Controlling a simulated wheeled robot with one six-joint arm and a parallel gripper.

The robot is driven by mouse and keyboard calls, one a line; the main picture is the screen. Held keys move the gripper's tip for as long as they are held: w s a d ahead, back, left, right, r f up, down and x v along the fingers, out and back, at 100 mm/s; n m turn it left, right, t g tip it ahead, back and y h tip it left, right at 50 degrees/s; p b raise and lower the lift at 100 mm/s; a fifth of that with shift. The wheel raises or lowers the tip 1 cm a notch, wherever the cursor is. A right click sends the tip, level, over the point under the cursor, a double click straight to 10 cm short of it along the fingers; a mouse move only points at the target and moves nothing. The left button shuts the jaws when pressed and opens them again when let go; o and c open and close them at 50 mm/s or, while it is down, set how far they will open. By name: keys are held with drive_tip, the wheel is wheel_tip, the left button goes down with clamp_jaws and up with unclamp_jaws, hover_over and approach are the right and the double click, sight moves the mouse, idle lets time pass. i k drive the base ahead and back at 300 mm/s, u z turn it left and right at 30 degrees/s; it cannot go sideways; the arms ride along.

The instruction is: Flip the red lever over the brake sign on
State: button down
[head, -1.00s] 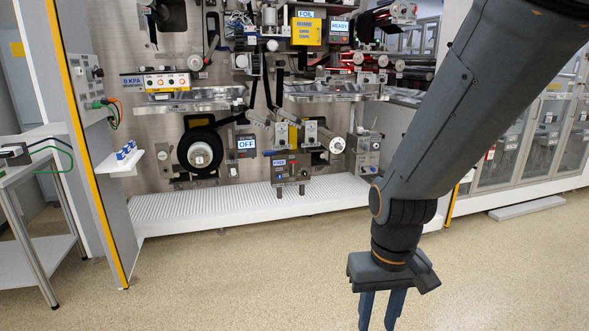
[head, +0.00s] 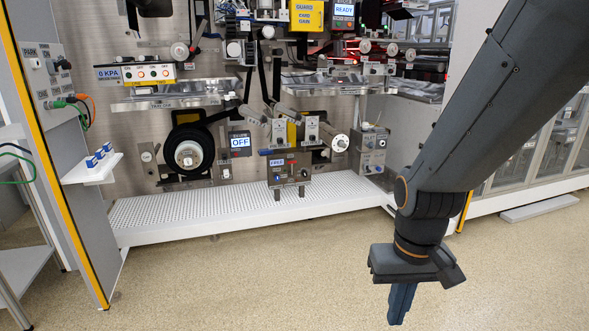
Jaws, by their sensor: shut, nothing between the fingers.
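A grey control box (head: 289,177) stands at the front of the machine, just above the white perforated ledge. It carries a small blue-and-white sign that seems to read FREE (head: 276,162). A small red part, which looks like the lever (head: 292,169), shows beside that sign; its exact position is too small to tell. I cannot make out a sign reading brake. My gripper (head: 402,318) hangs pointing down over the floor at the lower right. It is shut and empty, well apart from the box and nearer to me.
The white perforated ledge (head: 150,218) juts out below the machine panel. A black reel (head: 189,151) and an OFF display (head: 240,142) are left of the box. A grey side panel (head: 58,150) and small shelf (head: 92,172) stand at left. The floor (head: 250,275) in front is clear.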

sight(288, 163)
drive_tip(key=z, duration=0.15)
drive_tip(key=i, duration=1.85)
drive_tip(key=u, duration=0.15)
drive_tip(key=i, duration=1.75)
drive_tip(key=u, duration=0.4)
drive_tip(key=i, duration=0.55)
drive_tip(key=u, duration=0.15)
